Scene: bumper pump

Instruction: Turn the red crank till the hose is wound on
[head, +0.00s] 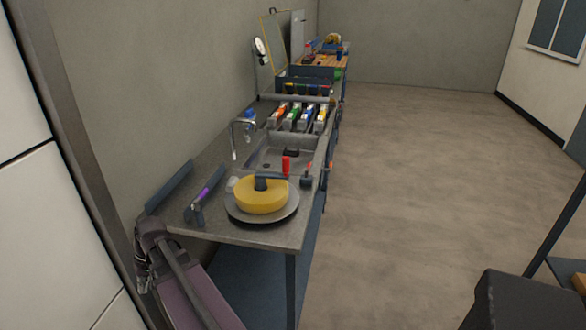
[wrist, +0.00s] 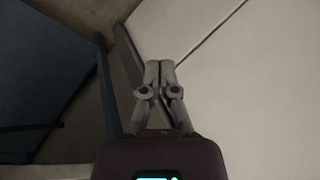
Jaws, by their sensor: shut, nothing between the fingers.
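A red upright handle (head: 286,165), which looks like the crank's grip, stands at the far edge of a round yellow reel (head: 258,200). The reel lies on a grey disc (head: 245,215) at the near end of the bench, with a dark bar across its top. I cannot tell which part is the hose or how much of it is wound. My gripper (wrist: 159,66) is shut and empty in the wrist view, pointing toward a pale panelled wall. In the head view my arm's end is low at the left, beside the bench's near corner and apart from the crank.
The grey bench (head: 215,160) runs away along the wall. It carries a purple-handled item (head: 203,194), a sink (head: 280,150), a tap (head: 234,140) and several coloured pieces beyond. A pale panelled wall (wrist: 245,75) is close to my gripper. The floor (head: 420,190) at the right is open.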

